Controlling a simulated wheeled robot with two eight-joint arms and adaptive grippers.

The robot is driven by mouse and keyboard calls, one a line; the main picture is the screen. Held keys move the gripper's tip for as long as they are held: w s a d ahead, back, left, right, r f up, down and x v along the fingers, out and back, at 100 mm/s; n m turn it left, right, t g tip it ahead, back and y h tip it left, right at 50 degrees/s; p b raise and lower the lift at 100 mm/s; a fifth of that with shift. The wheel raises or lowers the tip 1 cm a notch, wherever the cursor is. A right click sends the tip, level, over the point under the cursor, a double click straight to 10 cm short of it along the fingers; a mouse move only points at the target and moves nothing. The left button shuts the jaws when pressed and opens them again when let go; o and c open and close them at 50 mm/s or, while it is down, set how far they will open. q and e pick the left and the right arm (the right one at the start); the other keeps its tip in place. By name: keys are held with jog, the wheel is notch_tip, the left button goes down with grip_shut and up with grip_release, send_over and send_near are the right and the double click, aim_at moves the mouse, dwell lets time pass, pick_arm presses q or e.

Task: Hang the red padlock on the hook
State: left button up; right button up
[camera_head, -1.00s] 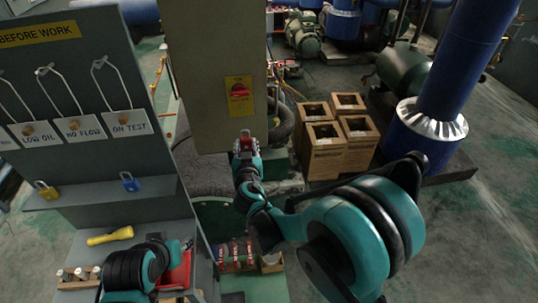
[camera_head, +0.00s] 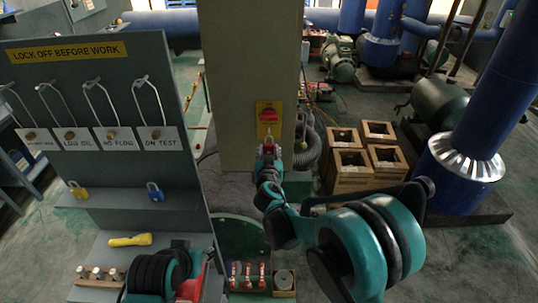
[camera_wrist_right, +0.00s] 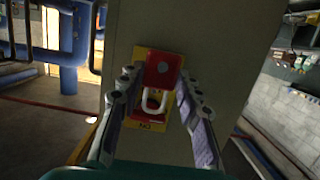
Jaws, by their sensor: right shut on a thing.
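My right gripper (camera_head: 268,152) is shut on the red padlock (camera_wrist_right: 163,70), in front of the grey cabinet. In the right wrist view the padlock is between the two fingers, its pale shackle (camera_wrist_right: 153,101) toward the bottom of the picture. Behind it is the yellow plate of the red rotary switch (camera_head: 268,114), partly hidden there. In the head view the gripper is just below that switch; I cannot tell if anything touches. Wire hooks (camera_head: 148,95) with tags hang on the lock-off board (camera_head: 95,80). My left gripper (camera_head: 204,256) is at the lower left, its fingers unclear.
A yellow padlock (camera_head: 77,190) and a blue padlock (camera_head: 155,191) are at the board's ledge. A yellow flashlight (camera_head: 130,240) lies on the shelf below.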

jog(key=shift+w+p, duration=0.6)
jog(key=shift+w, duration=2.15)
jog(key=shift+f+b, duration=0.55)
jog(key=shift+b, duration=0.1)
jog(key=shift+s, duration=0.1)
jog(key=o, duration=1.1)
